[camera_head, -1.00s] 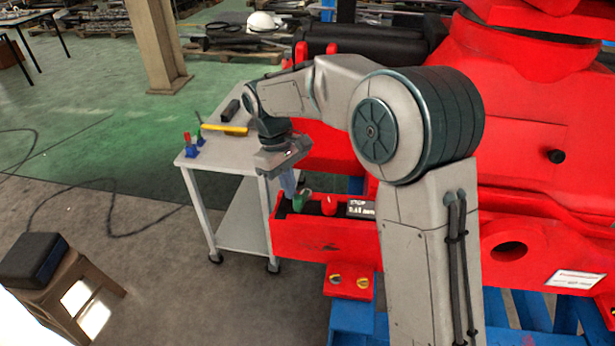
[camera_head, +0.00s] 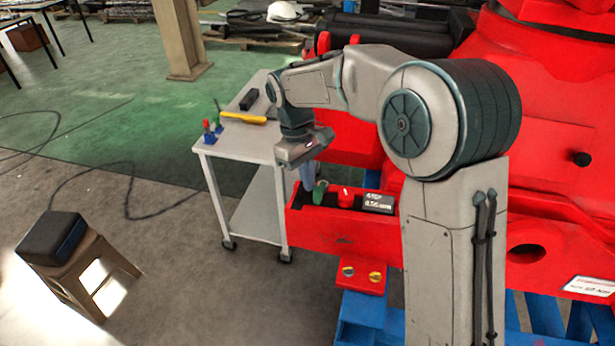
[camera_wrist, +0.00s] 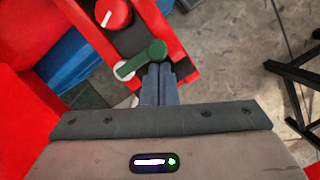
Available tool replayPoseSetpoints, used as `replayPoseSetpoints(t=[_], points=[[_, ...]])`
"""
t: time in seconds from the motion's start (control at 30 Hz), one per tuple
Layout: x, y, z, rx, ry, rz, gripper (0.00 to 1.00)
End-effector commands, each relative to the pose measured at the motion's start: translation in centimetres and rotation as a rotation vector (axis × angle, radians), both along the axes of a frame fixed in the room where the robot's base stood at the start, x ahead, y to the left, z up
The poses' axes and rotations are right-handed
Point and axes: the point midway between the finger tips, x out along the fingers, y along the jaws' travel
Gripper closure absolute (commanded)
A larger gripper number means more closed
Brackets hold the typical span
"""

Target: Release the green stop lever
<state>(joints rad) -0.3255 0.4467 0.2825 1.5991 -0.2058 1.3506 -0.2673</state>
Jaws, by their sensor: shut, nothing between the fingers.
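The green stop lever (camera_wrist: 140,62) is on the red control box (camera_wrist: 184,47) in the wrist view. It lies slantwise, with its rounded end just beyond my fingertips. The lever also shows as a small green shape (camera_head: 320,188) in the head view. My gripper (camera_wrist: 158,70) is shut and empty, with its blue-grey fingers side by side. The fingertips are at the lever's rounded end; I cannot tell whether they touch. In the head view my gripper (camera_head: 308,186) points down into the box, just left of the lever.
A red knob (camera_wrist: 113,14) sits beside the lever. A small display (camera_head: 378,202) stands to its right in the head view. A grey trolley (camera_head: 235,152) with a yellow-handled tool (camera_head: 243,117) is behind. A stool (camera_head: 84,285) stands left, with open floor between.

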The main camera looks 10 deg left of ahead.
Motion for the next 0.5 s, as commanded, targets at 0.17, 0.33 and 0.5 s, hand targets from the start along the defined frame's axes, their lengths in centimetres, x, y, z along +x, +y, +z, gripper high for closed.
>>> replayPoseSetpoints(t=[0.17,0.33,0.5], points=[[0.1,0.2,1.4,0.000,0.000,-0.001,1.00],[0.4,0.5,3.4,0.000,0.000,-0.003,1.00],[0.6,0.8,5.6,0.000,0.001,-0.005,1.00]])
